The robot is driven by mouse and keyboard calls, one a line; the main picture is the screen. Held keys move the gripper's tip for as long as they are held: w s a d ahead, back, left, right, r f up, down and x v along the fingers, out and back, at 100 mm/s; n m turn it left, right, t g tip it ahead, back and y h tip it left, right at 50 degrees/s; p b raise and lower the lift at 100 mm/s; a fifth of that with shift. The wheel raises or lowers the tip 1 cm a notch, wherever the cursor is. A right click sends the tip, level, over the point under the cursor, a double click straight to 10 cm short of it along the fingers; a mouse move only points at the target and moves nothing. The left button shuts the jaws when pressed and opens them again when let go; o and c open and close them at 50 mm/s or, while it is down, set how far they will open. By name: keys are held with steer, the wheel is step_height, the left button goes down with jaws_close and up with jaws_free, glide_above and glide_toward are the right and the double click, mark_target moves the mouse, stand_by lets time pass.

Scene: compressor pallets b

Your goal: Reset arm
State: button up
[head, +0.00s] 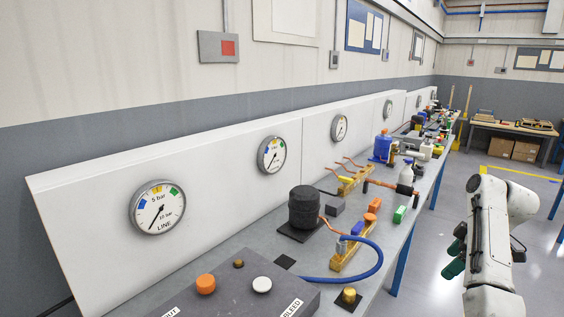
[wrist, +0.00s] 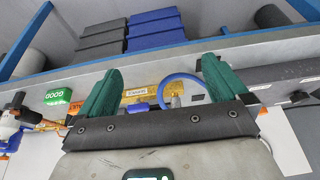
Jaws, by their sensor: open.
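My arm is at the right of the head view, folded over the floor beside the bench, with my gripper (head: 455,262) partly hidden behind my own arm link. In the wrist view my gripper (wrist: 158,78) shows two green fingers spread wide apart, with nothing between them. The fingers overlap the bench edge in that view. My gripper is apart from the bench and touches nothing that I can see.
The long grey bench (head: 262,239) carries a black cylinder (head: 304,208), a brass manifold (head: 349,250), a blue hose (head: 376,262), a green block (head: 400,214) and a dark panel with knobs (head: 238,290). Gauges line the backboard. Open floor (head: 446,205) lies right of the bench.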

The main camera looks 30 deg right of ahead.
steer(key=s+a+f+m+g+h, duration=0.1)
steer(key=s+a+f, duration=0.1)
steer(key=a+f, duration=0.75)
steer(key=s+a+f+m+g, duration=0.1)
steer(key=a+f+m, duration=0.1)
steer(key=a+f, duration=0.8)
steer(key=s+a+m+h, duration=0.1)
steer(key=s+a+m, duration=0.1)
steer(key=s+a, duration=1.6)
steer(key=a, duration=0.2)
steer(key=shift+s+a+g, duration=0.25)
steer(key=shift+a+g, duration=0.1)
steer(key=shift+g, duration=0.05)
steer(key=shift+r, duration=0.1)
